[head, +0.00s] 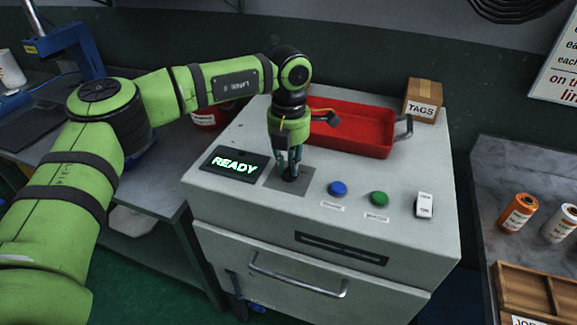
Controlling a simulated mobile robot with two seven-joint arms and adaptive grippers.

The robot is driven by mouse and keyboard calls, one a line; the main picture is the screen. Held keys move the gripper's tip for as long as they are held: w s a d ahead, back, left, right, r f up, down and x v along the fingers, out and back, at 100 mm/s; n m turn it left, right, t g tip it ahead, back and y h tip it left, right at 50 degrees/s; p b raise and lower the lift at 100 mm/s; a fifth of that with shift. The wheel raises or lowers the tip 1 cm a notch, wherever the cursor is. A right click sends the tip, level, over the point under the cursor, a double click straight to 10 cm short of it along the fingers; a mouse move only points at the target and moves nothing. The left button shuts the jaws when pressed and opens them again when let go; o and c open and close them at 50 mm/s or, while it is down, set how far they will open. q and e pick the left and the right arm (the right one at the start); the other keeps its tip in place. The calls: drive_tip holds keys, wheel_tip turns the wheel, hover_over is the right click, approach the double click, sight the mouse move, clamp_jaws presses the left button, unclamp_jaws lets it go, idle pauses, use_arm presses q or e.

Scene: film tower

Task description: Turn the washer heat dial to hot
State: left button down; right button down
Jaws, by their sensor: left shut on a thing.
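The washer (240,205) is a pale grey cabinet with a sloped top, a front slot and a drawer with a metal handle. Its dark heat dial (290,176) sits on a grey square plate (283,187) right of a display (234,164) that reads "READY". My left gripper (290,170) points down over the plate, shut on the dial. The fingers hide most of the dial, so I cannot tell its setting. My right gripper is not in the head view.
Right of the dial are a blue button (338,188), a green button (379,198) and a white switch (424,205). A red tray (350,125) and a "TAGS" box (423,100) stand behind. A bench with film canisters (518,212) is at right.

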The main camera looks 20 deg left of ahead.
use_arm(q)
drive_tip(key=shift+w+m+b, duration=0.1)
drive_tip(key=shift+m+b, duration=0.35)
drive_tip(key=shift+m, duration=1.55)
drive_tip(key=c, duration=1.2)
unclamp_jaws()
wheel_tip(320, 180, up, 12)
drive_tip(key=shift+r, duration=0.1)
